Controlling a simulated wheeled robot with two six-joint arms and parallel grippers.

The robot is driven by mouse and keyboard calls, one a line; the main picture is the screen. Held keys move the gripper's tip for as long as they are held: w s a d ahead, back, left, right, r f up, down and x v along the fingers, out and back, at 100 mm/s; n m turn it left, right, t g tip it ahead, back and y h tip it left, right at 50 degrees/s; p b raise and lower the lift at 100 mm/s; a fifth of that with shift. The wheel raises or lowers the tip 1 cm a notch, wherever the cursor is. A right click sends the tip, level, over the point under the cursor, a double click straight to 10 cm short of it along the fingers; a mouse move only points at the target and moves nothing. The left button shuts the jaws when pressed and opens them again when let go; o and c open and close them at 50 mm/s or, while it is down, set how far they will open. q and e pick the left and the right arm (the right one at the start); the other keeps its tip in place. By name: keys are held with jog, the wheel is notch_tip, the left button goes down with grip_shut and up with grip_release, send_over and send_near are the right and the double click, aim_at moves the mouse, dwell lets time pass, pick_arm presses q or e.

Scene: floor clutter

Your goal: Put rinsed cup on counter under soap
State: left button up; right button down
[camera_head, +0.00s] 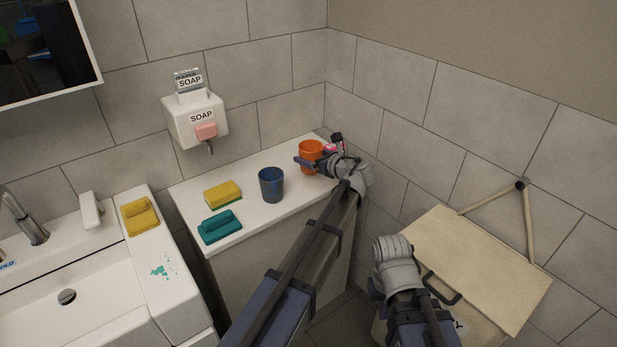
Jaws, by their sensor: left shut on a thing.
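An orange cup (309,151) is upright at the far right end of the white counter (255,218), near the wall corner. My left gripper (319,152) is shut on the orange cup, with one dark finger across its front and the other behind it. I cannot tell whether the cup's base touches the counter. The white soap dispenser (180,125), labelled SOAP, hangs on the wall above the counter's left part, with a pink block on its front. My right gripper (391,250) is low on the right, away from the counter; its fingers are hidden.
A blue speckled cup (271,186) stands mid-counter. A yellow sponge (222,195) and a teal folded cloth (220,227) lie left of it. A small red item (332,148) is behind my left gripper. A sink (95,290) is left; a beige box (480,262) is right.

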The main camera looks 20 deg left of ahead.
pick_arm(q)
jog(key=shift+f, duration=0.5)
pick_arm(e)
jog(key=shift+f, duration=0.45)
